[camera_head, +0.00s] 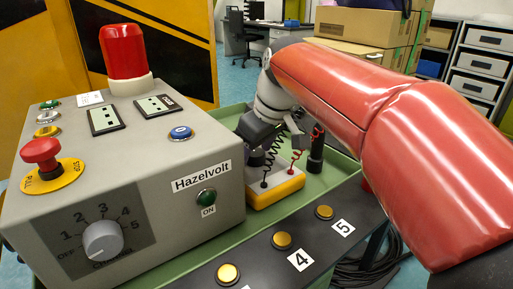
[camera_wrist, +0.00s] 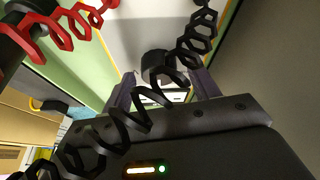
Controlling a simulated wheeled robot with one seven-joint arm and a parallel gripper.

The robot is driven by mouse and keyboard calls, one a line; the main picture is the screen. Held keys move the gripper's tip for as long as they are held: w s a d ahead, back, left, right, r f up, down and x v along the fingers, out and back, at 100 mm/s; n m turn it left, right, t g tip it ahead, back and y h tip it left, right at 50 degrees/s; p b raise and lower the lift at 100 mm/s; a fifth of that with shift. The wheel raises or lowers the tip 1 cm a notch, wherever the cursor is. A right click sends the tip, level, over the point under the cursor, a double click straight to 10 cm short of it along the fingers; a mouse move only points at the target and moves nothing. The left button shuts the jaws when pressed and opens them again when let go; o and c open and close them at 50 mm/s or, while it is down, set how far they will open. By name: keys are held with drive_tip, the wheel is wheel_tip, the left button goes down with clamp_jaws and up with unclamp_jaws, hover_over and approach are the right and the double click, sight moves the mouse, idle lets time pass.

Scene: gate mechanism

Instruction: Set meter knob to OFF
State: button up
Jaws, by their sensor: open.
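The meter (camera_head: 278,190), yellow-edged with a pale face, lies in the green tray beside the grey control box. Its black knob (camera_wrist: 155,63) shows in the wrist view, standing up from the pale face. In the head view the knob is mostly hidden by my gripper (camera_head: 260,142). My gripper (camera_wrist: 163,88) is open over the meter, with its two dark fingers either side of the knob's near end in the wrist view. I cannot tell whether they touch it. The knob's setting and any OFF mark on the meter cannot be read.
A coiled black lead (camera_wrist: 130,125) crosses in front of my gripper; a red lead (camera_head: 295,158) plugs into the meter. The grey control box (camera_head: 160,210) stands close at left, with its own dial (camera_head: 103,241). A dark button panel (camera_head: 300,240) lies in front.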

drive_tip(key=v, duration=0.7)
drive_tip(key=shift+r+p, duration=0.4)
drive_tip(key=shift+p, duration=0.05)
drive_tip(key=shift+s, duration=0.1)
